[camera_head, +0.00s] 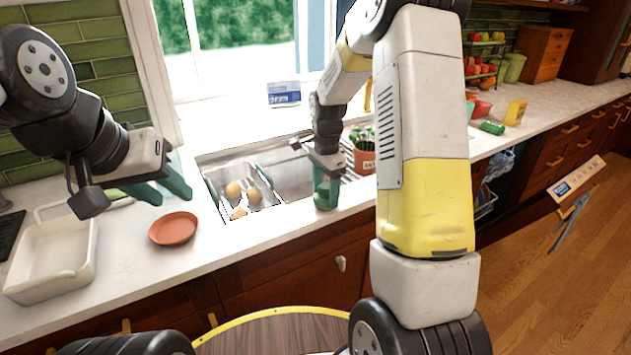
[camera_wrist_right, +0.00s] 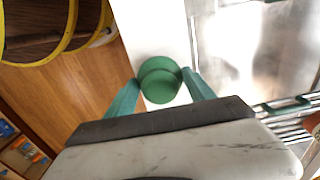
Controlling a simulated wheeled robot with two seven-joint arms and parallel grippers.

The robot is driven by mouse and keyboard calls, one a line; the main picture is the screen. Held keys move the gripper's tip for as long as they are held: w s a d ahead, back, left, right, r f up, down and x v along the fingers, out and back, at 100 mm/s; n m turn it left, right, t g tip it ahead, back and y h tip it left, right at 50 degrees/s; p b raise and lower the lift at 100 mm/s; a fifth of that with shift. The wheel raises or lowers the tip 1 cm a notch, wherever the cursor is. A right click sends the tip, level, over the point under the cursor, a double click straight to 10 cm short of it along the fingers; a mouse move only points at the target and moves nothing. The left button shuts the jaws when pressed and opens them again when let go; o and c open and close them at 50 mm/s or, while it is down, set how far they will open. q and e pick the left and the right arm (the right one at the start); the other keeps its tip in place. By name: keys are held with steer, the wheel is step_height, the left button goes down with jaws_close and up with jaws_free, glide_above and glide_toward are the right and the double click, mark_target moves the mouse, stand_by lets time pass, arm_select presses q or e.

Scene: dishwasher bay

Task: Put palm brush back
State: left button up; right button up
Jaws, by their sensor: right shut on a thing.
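My right gripper (camera_head: 326,184) is shut on a green, round-topped object, which I take to be the palm brush (camera_head: 322,202). It is at the front rim of the sink; I cannot tell whether it touches the counter. In the right wrist view, the round green palm brush (camera_wrist_right: 160,80) sits between the teal fingertips of my right gripper (camera_wrist_right: 163,84); its underside is hidden. My left gripper (camera_head: 160,190) is empty, its teal fingers spread apart above the counter, left of the sink.
A terracotta saucer (camera_head: 173,229) and a white dish (camera_head: 50,262) are on the left counter. A plant pot (camera_head: 364,160) stands behind the right arm. A green item (camera_head: 492,127) and a yellow box (camera_head: 515,112) lie farther right.

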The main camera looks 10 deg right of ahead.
steer(key=shift+f, duration=0.2)
steer(key=o, duration=1.3)
steer(key=shift+r, duration=0.1)
